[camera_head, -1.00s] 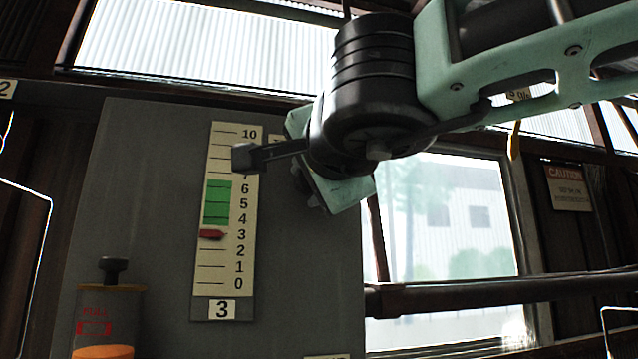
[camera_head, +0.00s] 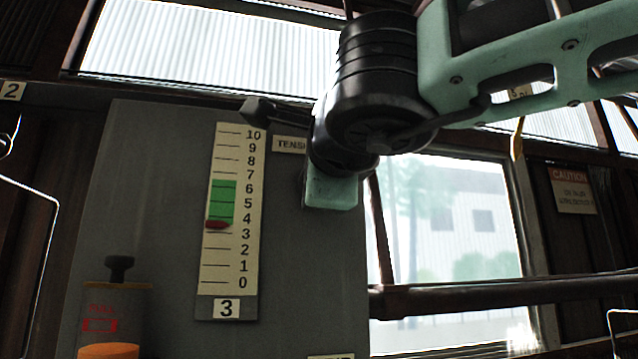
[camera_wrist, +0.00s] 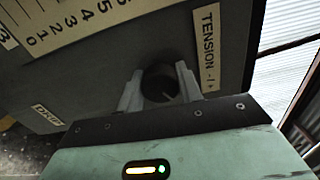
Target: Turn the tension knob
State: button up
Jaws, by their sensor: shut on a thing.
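The tension knob (camera_wrist: 158,82) is a dark round knob on the grey panel (camera_wrist: 95,75), beside the TENSION label (camera_wrist: 206,45). My gripper (camera_wrist: 160,88) has one finger on each side of the knob and is shut on it. In the head view my wrist hides the knob and the fingers. The gauge (camera_head: 213,268) has a 0 to 10 scale. Its red pointer (camera_head: 216,224) stands between 3 and 4, at the lower edge of the green band (camera_head: 222,200). The plate below the scale reads 3 (camera_head: 227,309).
A container with a dark knob on top (camera_head: 119,268) and orange contents stands left of the gauge. A dark horizontal rail (camera_head: 480,293) runs right of the panel, before a window (camera_head: 450,225). A caution sign (camera_head: 573,190) hangs at the right.

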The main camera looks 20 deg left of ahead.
dwell(0.3)
jog(key=o, duration=1)
jog(key=shift+d, duration=0.1)
jog(key=b+v, duration=0.4)
jog(key=v, duration=1.3)
jog(key=shift+s+b, duration=0.2)
jog(key=shift+b, duration=0.1)
